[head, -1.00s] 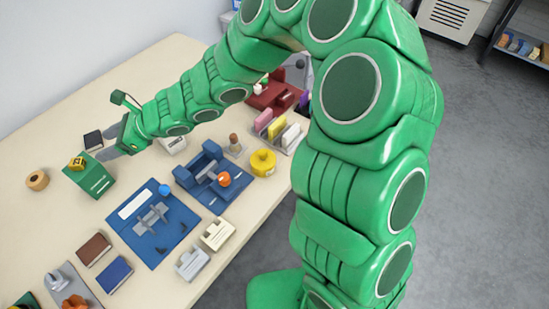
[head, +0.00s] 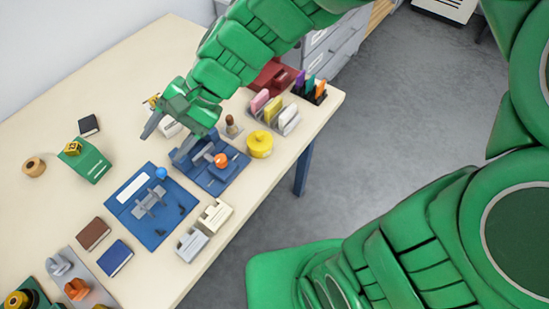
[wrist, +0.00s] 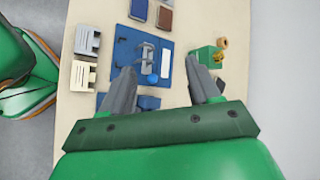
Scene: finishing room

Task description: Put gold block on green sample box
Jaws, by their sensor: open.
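The gold block (head: 73,148) rests on top of the green sample box (head: 95,168), near its far left end, in the head view. In the wrist view, the gold block (wrist: 217,58) also shows on the green box (wrist: 203,52), beyond my right-hand finger, which partly hides the box. My gripper (head: 167,137) is to the right of the box and apart from it, above the table near the blue holder. Its fingers are spread with nothing between them, as the wrist view (wrist: 160,72) shows.
A blue tray (head: 132,213) and a blue holder (head: 222,177) with an orange knob lie near my gripper. A black block (head: 88,125) and a tan ring (head: 34,167) stand close to the green box.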

